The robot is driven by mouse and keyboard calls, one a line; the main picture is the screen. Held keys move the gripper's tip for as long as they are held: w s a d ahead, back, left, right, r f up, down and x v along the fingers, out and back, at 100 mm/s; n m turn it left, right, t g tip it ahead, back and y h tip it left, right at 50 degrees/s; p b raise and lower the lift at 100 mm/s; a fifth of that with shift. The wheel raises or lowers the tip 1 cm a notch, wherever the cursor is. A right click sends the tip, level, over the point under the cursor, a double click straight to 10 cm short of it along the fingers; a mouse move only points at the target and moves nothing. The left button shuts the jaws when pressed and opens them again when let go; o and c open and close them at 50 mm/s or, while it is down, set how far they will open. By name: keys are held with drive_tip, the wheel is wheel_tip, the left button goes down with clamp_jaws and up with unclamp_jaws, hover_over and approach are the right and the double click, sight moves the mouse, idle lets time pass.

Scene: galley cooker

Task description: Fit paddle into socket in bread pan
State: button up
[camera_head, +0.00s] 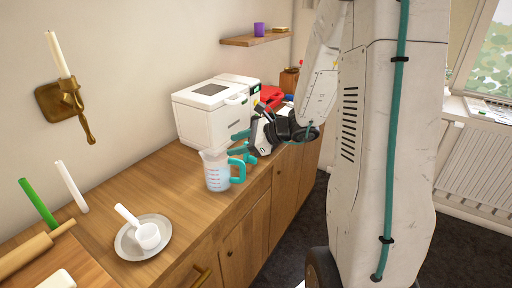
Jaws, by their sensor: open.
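A white bread maker (207,112) stands against the wall on the wooden counter, its lid shut. I cannot make out the bread pan, its socket or the paddle. My gripper (237,144), with teal fingers, is open in front of the bread maker's right part and just behind the measuring jug. I see nothing between the fingers, though they are small here. The clear measuring jug (216,174) with a teal handle stands upright near the counter's front edge. I cannot tell whether my gripper touches it.
A plate (125,245) holds a white measuring scoop (147,235). A rolling pin (36,252), a green candle (37,202) and a white candle (70,187) are at the left. A red object (271,96) lies behind my gripper.

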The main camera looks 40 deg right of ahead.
sight(243, 159)
drive_tip(key=w+d+f+m+t+h, duration=0.2)
drive_tip(key=d+f+m+t+h, duration=0.15)
drive_tip(key=d+f+m, duration=0.5)
drive_tip(key=shift+n+g, duration=0.45)
drive_tip(key=shift+n, duration=0.3)
drive_tip(key=w, duration=0.4)
drive_tip(key=w+a+f, duration=0.1)
drive_tip(key=w, duration=0.1)
drive_tip(key=shift+w, duration=0.35)
drive_tip(key=shift+d+r, duration=0.1)
drive_tip(key=shift+r, duration=0.05)
clamp_jaws()
